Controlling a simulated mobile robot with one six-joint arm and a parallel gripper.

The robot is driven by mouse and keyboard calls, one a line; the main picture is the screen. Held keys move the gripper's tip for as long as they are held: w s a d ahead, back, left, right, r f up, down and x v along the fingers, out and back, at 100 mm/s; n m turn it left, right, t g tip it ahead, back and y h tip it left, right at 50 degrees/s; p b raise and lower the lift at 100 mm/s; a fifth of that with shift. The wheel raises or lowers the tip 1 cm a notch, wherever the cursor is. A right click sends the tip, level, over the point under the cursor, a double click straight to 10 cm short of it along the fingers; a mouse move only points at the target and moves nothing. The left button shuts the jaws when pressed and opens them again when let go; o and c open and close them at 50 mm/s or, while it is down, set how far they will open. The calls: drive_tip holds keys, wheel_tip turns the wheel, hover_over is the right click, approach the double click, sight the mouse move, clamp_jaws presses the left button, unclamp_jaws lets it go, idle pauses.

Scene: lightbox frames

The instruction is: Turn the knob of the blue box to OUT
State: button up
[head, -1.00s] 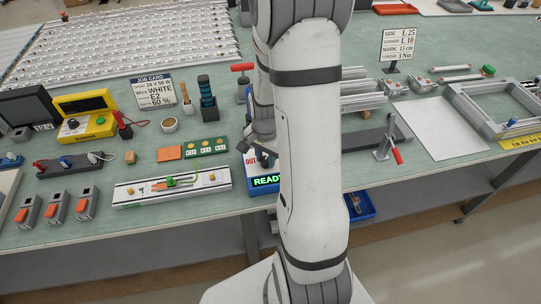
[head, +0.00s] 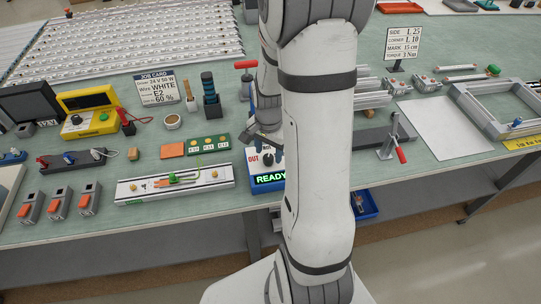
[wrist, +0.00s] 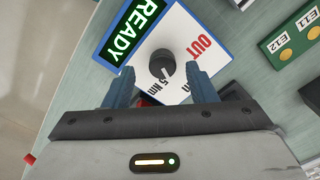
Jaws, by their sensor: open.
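The blue box (head: 268,187) stands near the bench's front edge, with a white top and a green READY display. In the wrist view the white top (wrist: 186,22) carries a red OUT label and a black round knob (wrist: 161,64). The knob's white mark points down and slightly right in that view, away from OUT. My gripper (wrist: 162,73) is open, its two blue fingers on either side of the knob with gaps visible. Whether the fingertips are at knob height is unclear. In the head view my gripper (head: 268,145) is over the box, partly hidden by my arm.
A green board with labelled spots (head: 209,144) and a white fixture (head: 205,185) lie left of the box. A red-handled tool (head: 245,68) stands behind. A toggle clamp with a red handle (head: 397,143) is to the right. A blue bin (head: 366,205) sits below the bench.

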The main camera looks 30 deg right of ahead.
sight(272, 158)
wheel_tip(272, 158, up, 5)
drive_tip(key=shift+s+r, duration=0.1)
idle(0.3)
drive_tip(key=shift+d+f+m+y+b, duration=0.25)
drive_tip(key=shift+d+m+y+b, duration=0.05)
drive_tip(key=shift+d+m, duration=0.2)
drive_tip(key=f+m+y, duration=0.1)
drive_tip(key=f, duration=0.1)
drive_tip(key=f+m+y, duration=0.1)
drive_tip(key=f, duration=0.2)
drive_tip(key=f+m+y, duration=0.1)
drive_tip(key=f+y, duration=0.1)
drive_tip(key=shift+w+a+f+g+p, duration=0.2)
drive_tip(key=shift+w+f+g+p, duration=0.05)
drive_tip(key=shift+w+g+p, duration=0.1)
drive_tip(key=shift+c, duration=0.3)
